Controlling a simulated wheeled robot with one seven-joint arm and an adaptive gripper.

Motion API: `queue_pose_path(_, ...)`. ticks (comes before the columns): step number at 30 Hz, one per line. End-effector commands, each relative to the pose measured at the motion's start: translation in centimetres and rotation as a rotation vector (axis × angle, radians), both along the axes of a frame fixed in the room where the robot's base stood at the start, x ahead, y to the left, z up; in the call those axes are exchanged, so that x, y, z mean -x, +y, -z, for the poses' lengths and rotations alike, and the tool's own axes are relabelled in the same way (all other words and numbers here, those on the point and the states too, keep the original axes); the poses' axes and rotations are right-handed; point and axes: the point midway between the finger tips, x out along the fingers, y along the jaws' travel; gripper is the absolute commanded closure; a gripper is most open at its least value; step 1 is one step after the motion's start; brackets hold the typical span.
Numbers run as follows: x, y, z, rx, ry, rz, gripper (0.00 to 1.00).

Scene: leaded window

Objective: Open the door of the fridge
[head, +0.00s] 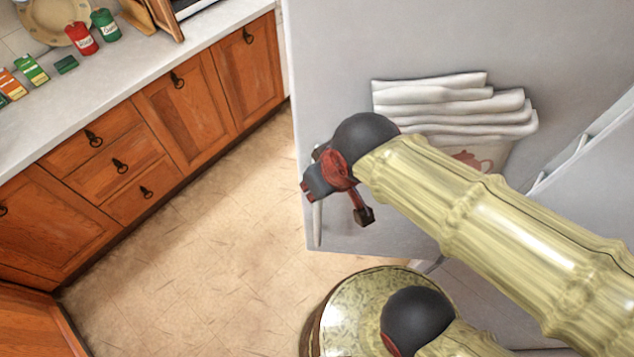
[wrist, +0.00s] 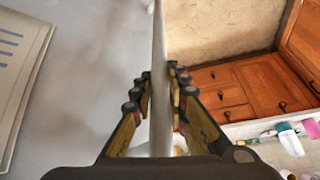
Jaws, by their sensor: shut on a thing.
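The fridge door (head: 335,70) is a broad light-grey panel in the head view, with a slim pale upright handle (head: 317,225) near its left edge. My gripper (head: 322,183) is at that handle and hides its upper part. In the wrist view my gripper (wrist: 159,75) has its fingers on both sides of a thin pale upright bar, the handle (wrist: 159,110), and is shut on it. The grey door face (wrist: 85,70) lies to the left of the bar. How far the door stands open I cannot tell.
White folded cloths (head: 450,105) hang on the grey panel behind my arm. Wooden cabinets (head: 185,100) under a pale counter (head: 140,62) run along the left. Red and green canisters stand on the counter. The tiled floor (head: 200,240) between is clear.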

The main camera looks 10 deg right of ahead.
Motion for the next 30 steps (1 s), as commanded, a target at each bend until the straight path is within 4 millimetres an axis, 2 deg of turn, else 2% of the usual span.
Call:
queue_pose_path(2,-0.1,0.0,-0.2,0.000,-0.004,0.000,1.00)
queue_pose_path(3,-0.1,0.0,-0.2,0.000,-0.004,0.000,0.83)
queue_pose_path(12,-0.1,0.0,-0.1,-0.001,-0.002,0.000,0.66)
queue_pose_path(23,0.1,0.0,-0.4,-0.001,-0.002,0.000,0.66)
queue_pose_path(26,0.4,-0.1,-1.4,-0.001,-0.004,0.000,0.66)
queue_pose_path(30,1.3,-0.5,-3.8,-0.002,-0.007,0.000,0.66)
